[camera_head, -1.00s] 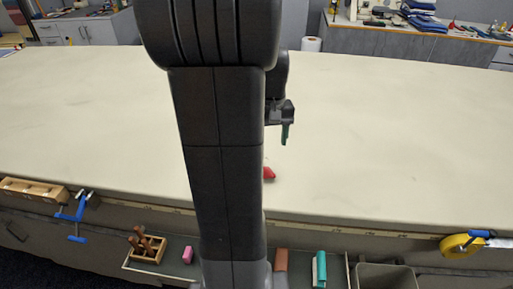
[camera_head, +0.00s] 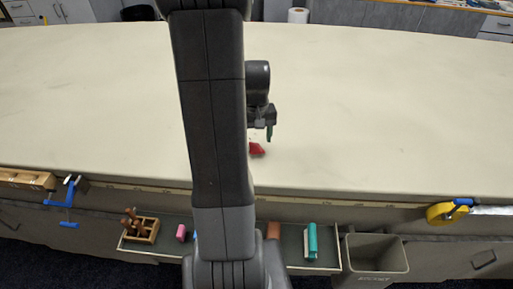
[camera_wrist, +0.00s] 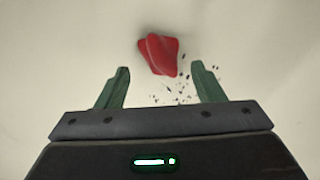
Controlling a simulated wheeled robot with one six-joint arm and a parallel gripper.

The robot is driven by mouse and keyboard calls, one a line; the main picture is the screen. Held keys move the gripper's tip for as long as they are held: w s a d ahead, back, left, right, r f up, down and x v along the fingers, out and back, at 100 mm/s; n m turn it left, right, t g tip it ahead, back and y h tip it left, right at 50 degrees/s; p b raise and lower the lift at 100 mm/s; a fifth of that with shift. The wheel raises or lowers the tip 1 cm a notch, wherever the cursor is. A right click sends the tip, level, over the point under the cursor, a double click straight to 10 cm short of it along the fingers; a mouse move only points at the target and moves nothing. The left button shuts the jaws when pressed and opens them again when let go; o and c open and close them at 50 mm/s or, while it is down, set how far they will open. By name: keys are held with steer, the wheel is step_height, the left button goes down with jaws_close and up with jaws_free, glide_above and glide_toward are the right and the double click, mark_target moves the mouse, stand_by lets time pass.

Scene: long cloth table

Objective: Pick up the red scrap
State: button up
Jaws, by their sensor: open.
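The red scrap (camera_wrist: 160,55) lies on the cloth table (camera_head: 370,110), a crumpled or folded red piece. In the wrist view it sits just ahead of my gripper (camera_wrist: 161,84), near the middle between the two green fingers. The fingers are open and nothing is between them. In the head view the red scrap (camera_head: 257,149) shows just right of my arm, close below my gripper (camera_head: 268,134); its left side may be hidden behind the arm. I cannot tell the exact height of the fingertips above the cloth.
Small dark specks (camera_wrist: 175,93) lie on the cloth beside the scrap.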

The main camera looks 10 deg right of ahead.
steer(key=shift+f, duration=1.3)
steer(key=shift+c, duration=0.2)
steer(key=c, duration=1)
